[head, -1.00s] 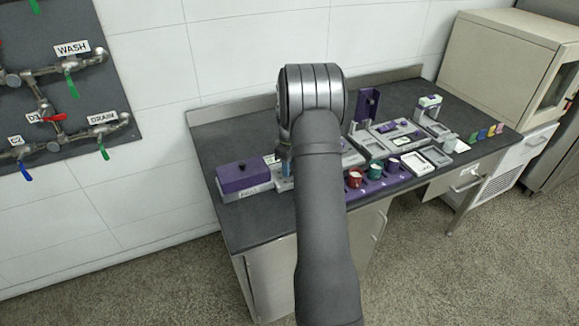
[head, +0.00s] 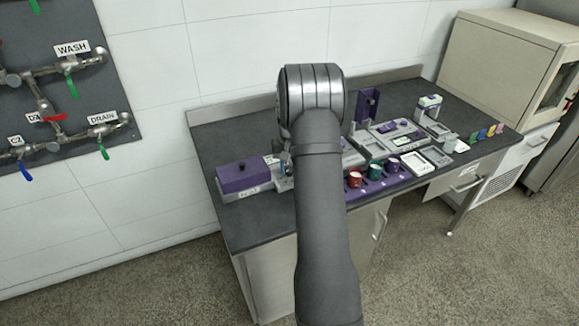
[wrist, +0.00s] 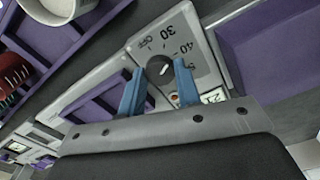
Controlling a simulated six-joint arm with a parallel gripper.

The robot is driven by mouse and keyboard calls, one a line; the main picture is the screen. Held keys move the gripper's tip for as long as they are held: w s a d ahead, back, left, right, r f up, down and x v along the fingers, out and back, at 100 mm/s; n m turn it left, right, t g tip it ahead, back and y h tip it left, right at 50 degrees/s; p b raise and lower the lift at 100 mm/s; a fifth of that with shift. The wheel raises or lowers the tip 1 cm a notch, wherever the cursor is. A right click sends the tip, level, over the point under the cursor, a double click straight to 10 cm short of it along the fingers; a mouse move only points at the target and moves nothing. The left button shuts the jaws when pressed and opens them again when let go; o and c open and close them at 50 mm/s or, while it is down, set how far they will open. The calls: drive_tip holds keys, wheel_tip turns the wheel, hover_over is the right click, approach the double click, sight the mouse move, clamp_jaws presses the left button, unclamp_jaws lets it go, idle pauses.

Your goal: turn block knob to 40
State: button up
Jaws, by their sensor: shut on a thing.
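The block knob (wrist: 157,74) is a dark round knob with a white pointer line, set in a light grey panel (wrist: 205,62) in the wrist view. The panel is printed with OFF, 30, 40 and a further, partly hidden number. The white line slants up and right, roughly towards the 40; its exact reading is hard to tell. My gripper (wrist: 159,68) has its two blue fingers on either side of the knob, shut on it. A small display (wrist: 213,97) beside the right finger is partly hidden. In the head view my arm hides the knob.
A purple-topped block (head: 243,177) stands at the bench's left. Red (head: 355,179) and green (head: 375,172) cups stand in a purple rack right of my arm. Grey trays and devices fill the bench behind. In the wrist view, a white cup (wrist: 60,8) sits upper left.

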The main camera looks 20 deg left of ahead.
drive_tip(key=m, duration=0.5)
idle(0.6)
drive_tip(key=o, duration=1)
drive_tip(key=shift+c, duration=0.2)
wheel_tip(320, 180, up, 18)
drive_tip(key=shift+f, duration=0.25)
drive_tip(key=shift+f, duration=0.1)
wheel_tip(320, 180, down, 17)
drive_tip(key=shift+f, duration=0.2)
